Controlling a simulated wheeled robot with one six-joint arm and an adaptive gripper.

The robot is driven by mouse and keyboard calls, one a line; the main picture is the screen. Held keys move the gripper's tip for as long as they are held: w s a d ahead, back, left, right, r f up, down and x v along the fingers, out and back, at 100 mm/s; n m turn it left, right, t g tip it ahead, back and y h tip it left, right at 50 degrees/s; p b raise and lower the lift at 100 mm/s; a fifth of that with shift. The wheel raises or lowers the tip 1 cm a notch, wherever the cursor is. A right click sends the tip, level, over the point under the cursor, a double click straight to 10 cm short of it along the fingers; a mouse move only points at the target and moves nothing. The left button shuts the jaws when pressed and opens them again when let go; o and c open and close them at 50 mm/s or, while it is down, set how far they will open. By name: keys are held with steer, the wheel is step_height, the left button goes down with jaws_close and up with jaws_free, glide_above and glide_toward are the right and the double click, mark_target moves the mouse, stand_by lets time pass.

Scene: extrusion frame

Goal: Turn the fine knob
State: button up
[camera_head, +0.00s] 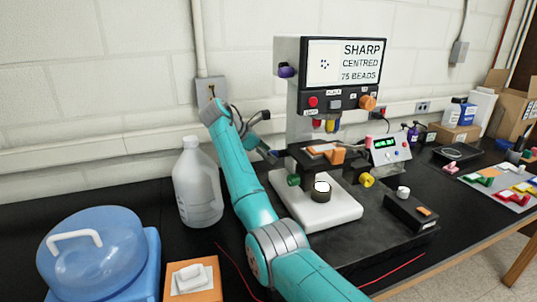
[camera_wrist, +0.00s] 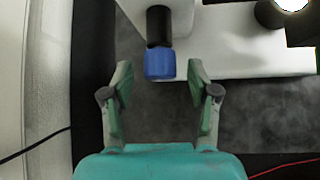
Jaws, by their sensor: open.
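A blue knob (camera_wrist: 160,65) on a black shaft shows in the wrist view. It lies just beyond my gripper (camera_wrist: 160,85), between the lines of its two fingers. The fingers are apart, with nothing between them. In the head view my gripper (camera_head: 267,137) is at the left side of the white instrument (camera_head: 294,50). That view shows a purple-blue knob (camera_head: 287,71) high on the instrument's left side, a green knob (camera_head: 293,180) and a yellow knob (camera_head: 367,180) lower down, and an orange knob (camera_head: 368,103). I cannot tell which knob is the fine one.
The screen (camera_head: 345,62) reads "SHARP CENTRED 75 BEADS". A translucent jug (camera_head: 197,185) stands left of my arm, near the wall. A green-display box (camera_head: 387,148) is right of the instrument.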

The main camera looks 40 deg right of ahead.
steer(key=shift+d+f, duration=0.2)
jaws_close()
steer(key=shift+s+f+m+t+h, duration=0.15)
steer(key=shift+m+t+h, duration=0.15)
steer(key=shift+m+t, duration=0.4)
steer(key=shift+s+r+m+t+h, duration=0.1)
steer(key=shift+m+t+h, duration=0.25)
steer(key=shift+t, duration=0.65)
jaws_free()
